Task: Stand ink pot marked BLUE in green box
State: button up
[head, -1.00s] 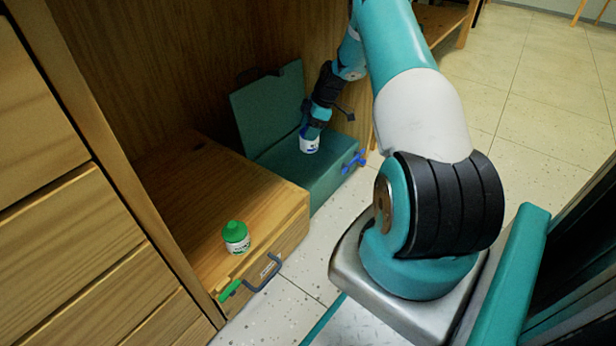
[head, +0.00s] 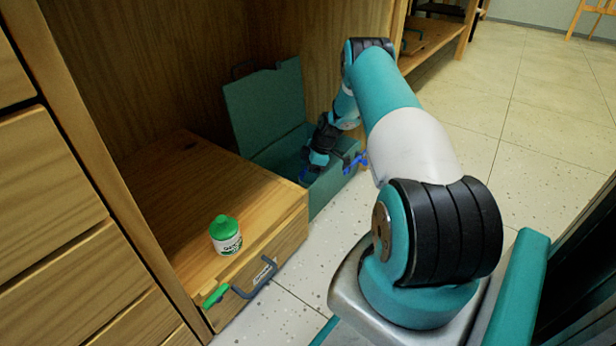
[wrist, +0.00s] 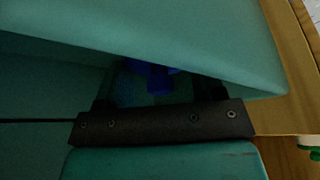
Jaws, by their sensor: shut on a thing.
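The green box (head: 328,193) stands with its lid (head: 266,105) raised at the back. In the wrist view a dark blue cap (wrist: 155,76) shows between the jaws. The pot's label is hidden and the view is dark, so I cannot tell whether the pot touches the box floor.
A wooden chest (head: 180,190) with a handle stands left of the green box. A green-capped pot (head: 226,238) stands on it. Floor (head: 500,120) is clear to the right.

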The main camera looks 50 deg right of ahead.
jog(key=shift+r, duration=0.1)
jog(key=shift+f, duration=0.2)
jog(key=o, duration=1.1)
jog(key=shift+o, duration=0.2)
jog(key=p+v, duration=0.7)
jog(key=v, duration=0.5)
jog(key=shift+r, duration=0.15)
